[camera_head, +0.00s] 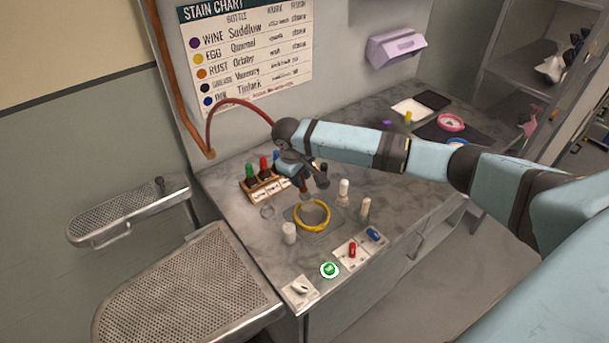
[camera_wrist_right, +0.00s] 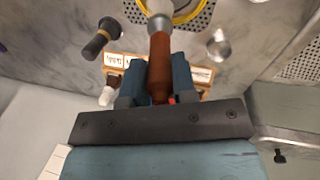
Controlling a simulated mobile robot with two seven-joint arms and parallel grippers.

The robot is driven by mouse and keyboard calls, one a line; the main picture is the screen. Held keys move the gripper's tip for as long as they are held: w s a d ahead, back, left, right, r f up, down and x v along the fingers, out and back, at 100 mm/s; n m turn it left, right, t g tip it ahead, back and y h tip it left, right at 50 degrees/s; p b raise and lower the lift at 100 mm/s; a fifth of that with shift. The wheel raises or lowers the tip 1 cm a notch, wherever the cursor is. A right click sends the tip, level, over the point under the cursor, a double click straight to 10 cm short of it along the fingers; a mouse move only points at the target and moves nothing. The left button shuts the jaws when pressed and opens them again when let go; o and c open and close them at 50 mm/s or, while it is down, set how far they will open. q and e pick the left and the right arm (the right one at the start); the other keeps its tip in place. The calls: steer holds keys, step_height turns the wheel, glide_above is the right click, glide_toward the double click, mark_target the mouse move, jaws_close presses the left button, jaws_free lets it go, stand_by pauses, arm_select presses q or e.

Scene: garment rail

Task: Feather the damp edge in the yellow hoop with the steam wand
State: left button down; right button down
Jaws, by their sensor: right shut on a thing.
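The yellow hoop (camera_head: 312,230) lies on a square perforated plate on the counter; part of it shows at the top of the wrist view (camera_wrist_right: 182,20). My right gripper (camera_head: 309,180) is just behind and above the hoop. In the wrist view it (camera_wrist_right: 160,85) is shut on the steam wand (camera_wrist_right: 159,65), which has a red-brown grip and a pale metal tip. The tip points toward the hoop, but I cannot tell its exact gap from the cloth. A damp edge is too small to make out. My left gripper is out of view.
A wooden rack (camera_head: 262,189) of coloured bottles stands behind the hoop. A green button (camera_head: 329,270) and switches line the front edge. A red hose (camera_head: 238,102) arches from the wall pipe to my wrist.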

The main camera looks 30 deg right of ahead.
steer(key=a+p, duration=0.1)
steer(key=a, duration=0.1)
steer(key=shift+s+a+p, duration=0.1)
steer(key=shift+a+p, duration=0.2)
steer(key=shift+a, duration=0.05)
steer(key=shift+s+a+r, duration=0.1)
steer(key=shift+s+a+p, duration=0.75)
steer(key=shift+a+p, duration=0.1)
steer(key=shift+p, duration=0.25)
steer(key=shift+s, duration=0.1)
steer(key=shift+s+a+p, duration=0.2)
steer(key=shift+s+p, duration=0.3)
steer(key=shift+s, duration=0.6)
steer(key=shift+s, duration=0.1)
